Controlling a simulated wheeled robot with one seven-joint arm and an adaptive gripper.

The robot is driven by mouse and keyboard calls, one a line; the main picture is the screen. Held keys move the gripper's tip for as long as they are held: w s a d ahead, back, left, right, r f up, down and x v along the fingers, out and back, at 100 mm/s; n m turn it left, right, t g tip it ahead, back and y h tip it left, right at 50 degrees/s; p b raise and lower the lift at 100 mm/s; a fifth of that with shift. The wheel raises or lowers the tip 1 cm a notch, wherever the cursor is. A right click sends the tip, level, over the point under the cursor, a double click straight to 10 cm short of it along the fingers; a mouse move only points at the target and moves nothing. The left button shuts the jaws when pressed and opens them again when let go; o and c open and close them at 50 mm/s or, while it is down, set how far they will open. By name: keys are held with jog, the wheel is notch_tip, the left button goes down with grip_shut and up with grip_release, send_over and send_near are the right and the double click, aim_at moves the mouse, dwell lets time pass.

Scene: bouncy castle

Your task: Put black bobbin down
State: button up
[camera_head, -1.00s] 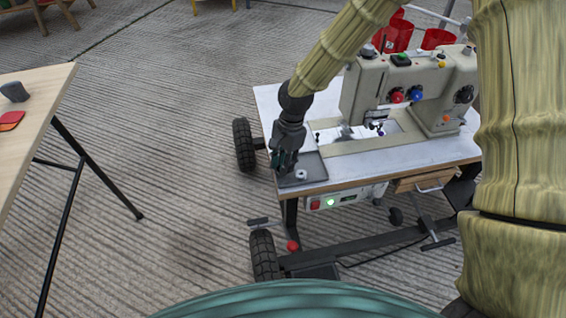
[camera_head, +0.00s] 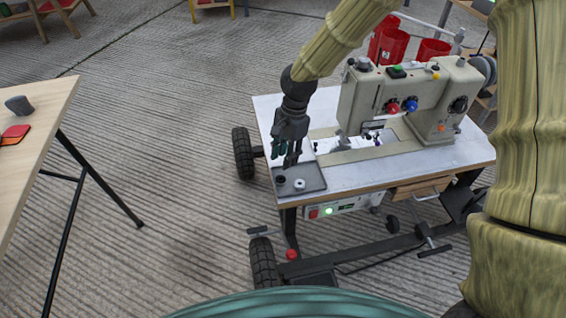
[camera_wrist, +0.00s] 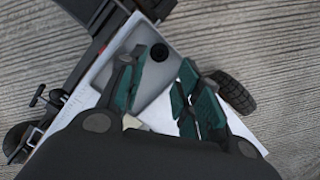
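The black bobbin (camera_head: 281,180) lies in the grey tray (camera_head: 312,188) on the near left corner of the sewing table. It also shows in the wrist view (camera_wrist: 159,53), in line with the gap between my fingers. A white bobbin (camera_head: 299,185) sits to its right in the same tray. My gripper (camera_head: 291,163) is above the tray, apart from the black bobbin. In the wrist view my gripper (camera_wrist: 162,62) has its teal-padded fingers spread with nothing between them. The white bobbin is not visible in the wrist view.
A beige sewing machine (camera_head: 410,95) stands on the table (camera_head: 265,115), right of my gripper. Red bins (camera_head: 390,45) are behind it. A wooden table (camera_head: 40,110) with a grey object and red pieces is at the left. Concrete floor lies clear between the tables.

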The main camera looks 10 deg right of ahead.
jog(key=shift+w+d+r+p, duration=0.1)
jog(key=shift+d+r+p, duration=0.15)
jog(key=shift+r, duration=0.9)
jog(key=shift+w+d+r+p, duration=0.15)
jog(key=shift+r+p, duration=0.1)
jog(key=shift+r, duration=0.9)
jog(key=shift+s, duration=0.15)
